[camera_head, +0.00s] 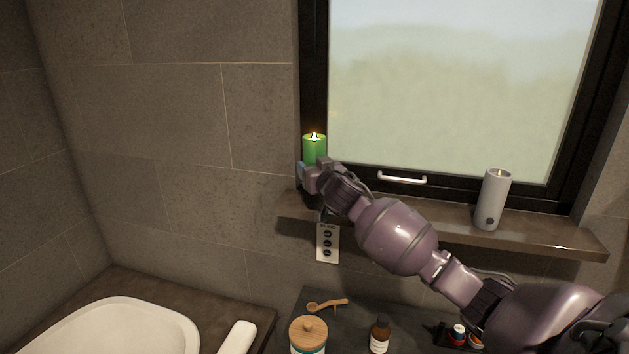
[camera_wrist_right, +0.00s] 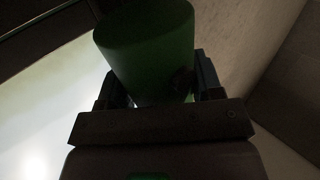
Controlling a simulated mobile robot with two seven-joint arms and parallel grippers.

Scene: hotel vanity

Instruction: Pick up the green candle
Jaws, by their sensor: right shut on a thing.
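The green candle (camera_head: 314,147) is lit and stands upright at the left end of the window ledge in the head view. My right gripper (camera_head: 314,169) is at its lower part, shut on it. In the right wrist view the green candle (camera_wrist_right: 148,50) fills the space between the two fingers of my right gripper (camera_wrist_right: 152,88). The gripper hides the candle's base in the head view, so I cannot tell whether it touches the ledge. My left gripper is not in view.
A grey candle (camera_head: 492,200) stands on the right part of the ledge (camera_head: 545,232). The window handle (camera_head: 402,179) is just above my right arm. A wooden-lidded jar (camera_head: 308,334), a brown bottle (camera_head: 380,336) and a wooden scoop (camera_head: 328,304) are on the counter below. A white basin (camera_head: 130,325) is at left.

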